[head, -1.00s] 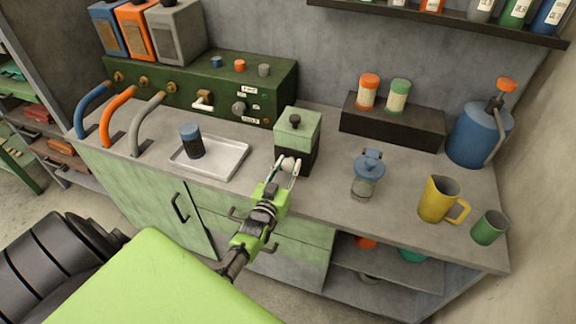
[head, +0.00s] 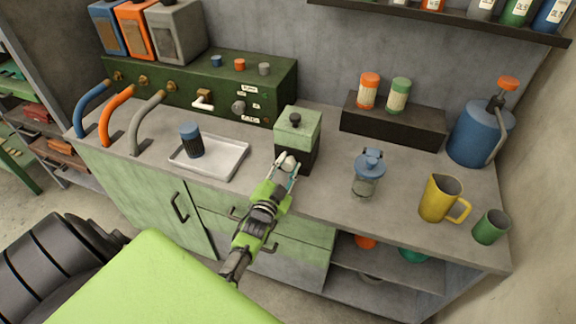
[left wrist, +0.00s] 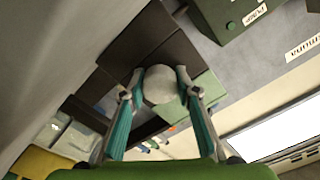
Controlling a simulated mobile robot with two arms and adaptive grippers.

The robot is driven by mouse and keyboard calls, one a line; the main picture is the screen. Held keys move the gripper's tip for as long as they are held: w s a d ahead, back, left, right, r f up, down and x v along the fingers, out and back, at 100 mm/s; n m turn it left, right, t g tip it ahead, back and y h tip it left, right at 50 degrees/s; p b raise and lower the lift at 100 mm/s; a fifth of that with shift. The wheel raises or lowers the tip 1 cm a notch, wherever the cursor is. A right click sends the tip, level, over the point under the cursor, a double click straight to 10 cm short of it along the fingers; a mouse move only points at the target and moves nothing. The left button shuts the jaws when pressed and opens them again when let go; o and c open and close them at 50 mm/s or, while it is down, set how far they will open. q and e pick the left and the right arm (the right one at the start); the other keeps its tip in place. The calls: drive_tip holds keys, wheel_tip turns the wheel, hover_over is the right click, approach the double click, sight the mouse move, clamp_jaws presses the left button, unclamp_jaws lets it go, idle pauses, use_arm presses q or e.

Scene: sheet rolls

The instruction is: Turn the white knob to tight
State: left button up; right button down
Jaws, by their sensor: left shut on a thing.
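The white knob (left wrist: 158,86) is a pale round disc on the front of a small box (head: 298,136) with a light green top, a dark lower part and a black top knob. My left gripper (head: 287,168) reaches the box's front from below. Its two fingertips (left wrist: 160,88) lie on opposite sides of the white knob and are shut on it. In the head view, the fingers partly cover the knob (head: 289,163). No tight mark on the knob can be read. My right gripper is in neither current view.
A tray (head: 232,160) holding a dark blue cup (head: 191,140) lies left of the box. A blue-lidded jar (head: 368,174), a yellow mug (head: 440,198) and a green cup (head: 490,227) stand to the right. A green control panel (head: 200,85) stands behind.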

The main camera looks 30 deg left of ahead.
use_arm(q)
drive_tip(key=shift+f, duration=0.1)
idle(0.4)
drive_tip(key=o, duration=1.1)
drive_tip(key=v, duration=1.2)
drive_tip(key=shift+s, duration=0.1)
